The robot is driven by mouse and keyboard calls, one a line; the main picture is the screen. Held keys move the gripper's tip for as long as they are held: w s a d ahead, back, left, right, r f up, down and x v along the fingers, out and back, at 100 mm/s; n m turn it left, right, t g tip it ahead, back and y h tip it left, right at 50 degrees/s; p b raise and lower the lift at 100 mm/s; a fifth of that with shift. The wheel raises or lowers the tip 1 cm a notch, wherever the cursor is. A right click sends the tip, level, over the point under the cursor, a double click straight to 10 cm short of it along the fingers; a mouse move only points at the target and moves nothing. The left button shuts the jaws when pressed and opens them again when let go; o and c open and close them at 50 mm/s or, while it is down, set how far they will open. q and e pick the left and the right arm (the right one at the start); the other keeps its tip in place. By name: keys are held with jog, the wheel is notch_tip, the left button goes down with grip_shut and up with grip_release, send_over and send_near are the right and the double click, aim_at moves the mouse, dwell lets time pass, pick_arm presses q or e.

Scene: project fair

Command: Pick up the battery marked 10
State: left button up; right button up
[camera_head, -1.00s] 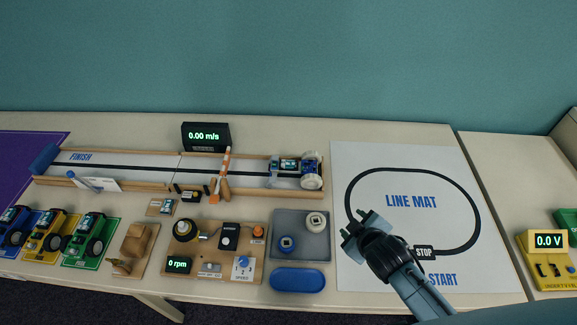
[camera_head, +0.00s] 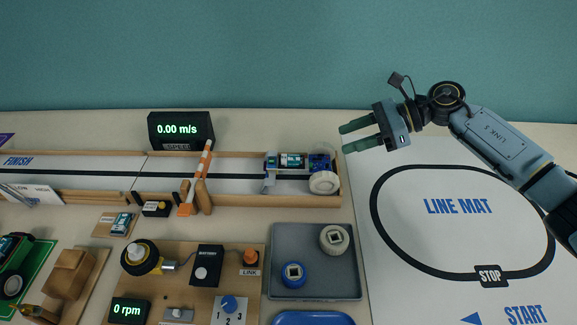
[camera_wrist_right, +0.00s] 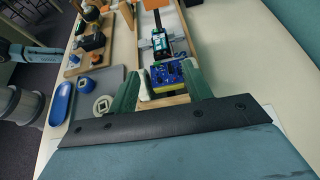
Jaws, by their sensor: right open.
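A teal-and-dark battery (camera_head: 291,160) sits on a small car at the right end of the track; it also shows in the right wrist view (camera_wrist_right: 162,46). Another small battery (camera_head: 122,223) lies on a wooden holder in front of the track. I cannot read a number on either one. My right gripper (camera_head: 346,138) is open and empty, its green fingers pointing left, just beyond the track's right end. In the right wrist view the gripper (camera_wrist_right: 161,74) has its fingers on either side of the car's near end, apparently above it. My left gripper is not in view.
The car (camera_head: 321,160) stands between the track's wooden side rails (camera_head: 250,202). A striped barrier (camera_head: 196,178) stands across the track, with a speed display (camera_head: 180,130) behind. The line mat (camera_head: 455,232) is otherwise clear.

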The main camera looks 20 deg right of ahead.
send_near(292, 157)
jog(key=x, duration=0.3)
jog(key=shift+s+f, duration=0.1)
jog(key=shift+f, duration=0.15)
jog(key=x, duration=0.2)
jog(key=b+x, duration=0.1)
jog(key=x, duration=0.1)
jog(key=shift+a+r, duration=0.2)
jog(key=shift+w+a+f, duration=0.25)
jog(key=shift+a, duration=0.2)
jog(key=shift+c, duration=0.8)
jog(key=c, duration=0.7)
jog(key=shift+c, duration=1)
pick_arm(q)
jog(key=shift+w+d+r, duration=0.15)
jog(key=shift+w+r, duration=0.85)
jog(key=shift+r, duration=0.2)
